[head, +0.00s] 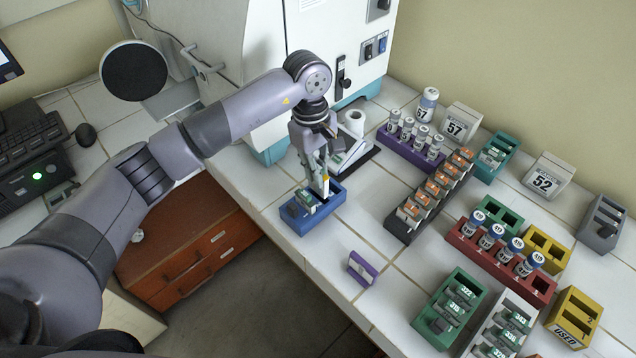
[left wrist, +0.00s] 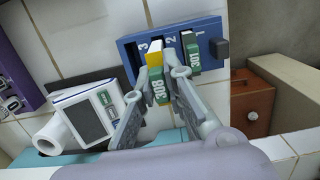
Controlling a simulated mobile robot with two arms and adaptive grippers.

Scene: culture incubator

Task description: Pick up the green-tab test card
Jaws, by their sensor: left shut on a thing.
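My left gripper (head: 322,188) is shut on a test card, over the blue rack (head: 332,212). In the left wrist view the held card (left wrist: 155,70) has a green part reading 308 and a yellow and white end, between the fingertips (left wrist: 165,75). I cannot tell whether its lower end is still inside a slot. The blue rack (left wrist: 128,50) has slots marked 1, 2 and 3. A second green-labelled card, 301 (left wrist: 193,62), stands in it, beside the gripper. My right gripper is not in view.
A purple-framed card block (head: 362,268) stands alone on the tiled counter, near its front edge. Racks of vials and cards fill the right, including a dark rack (head: 403,231) of orange-topped cards. A white device (head: 352,128) stands behind the gripper.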

